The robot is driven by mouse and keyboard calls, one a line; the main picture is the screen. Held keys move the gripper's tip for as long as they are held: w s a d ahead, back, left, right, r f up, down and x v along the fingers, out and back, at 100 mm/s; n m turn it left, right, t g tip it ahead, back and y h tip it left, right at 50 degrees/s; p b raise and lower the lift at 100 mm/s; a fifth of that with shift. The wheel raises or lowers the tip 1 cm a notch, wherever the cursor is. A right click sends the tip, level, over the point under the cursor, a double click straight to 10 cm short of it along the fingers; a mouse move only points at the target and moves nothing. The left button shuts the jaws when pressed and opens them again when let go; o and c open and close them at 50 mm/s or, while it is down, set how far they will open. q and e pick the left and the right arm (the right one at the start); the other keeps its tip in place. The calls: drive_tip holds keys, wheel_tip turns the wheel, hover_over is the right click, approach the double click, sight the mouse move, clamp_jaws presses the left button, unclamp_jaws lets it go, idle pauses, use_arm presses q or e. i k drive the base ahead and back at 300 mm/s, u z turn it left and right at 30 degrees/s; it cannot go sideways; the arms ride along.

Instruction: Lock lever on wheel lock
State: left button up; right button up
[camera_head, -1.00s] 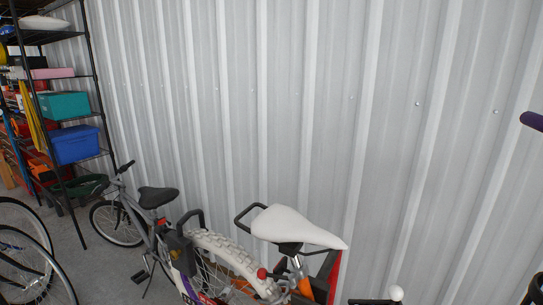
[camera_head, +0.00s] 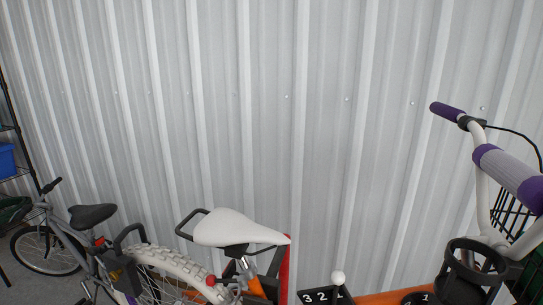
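An orange piece (camera_head: 395,297) with black plates shows at the bottom edge, right of centre. One black plate (camera_head: 318,297) carries the white digits 3 and 2, and another (camera_head: 417,299) carries a 1. A lever with a white ball knob (camera_head: 338,278) stands up beside the 3 and 2 plate. Neither of my grippers is in view.
A bike with a white saddle (camera_head: 238,228) and white knobbly tyre (camera_head: 172,264) stands left of the lever. Purple-and-grey handlebar parts (camera_head: 508,174) and a black holder (camera_head: 470,272) are at right. A grey bike (camera_head: 72,240) is at far left. A corrugated metal wall (camera_head: 270,110) closes the back.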

sight(93, 251)
drive_tip(key=u, duration=1.35)
drive_tip(key=k, duration=1.3)
drive_tip(key=u, duration=0.7)
drive_tip(key=i, duration=0.55)
drive_tip(key=u, duration=0.5)
drive_tip(key=i, duration=1.2)
drive_tip(key=z, duration=0.65)
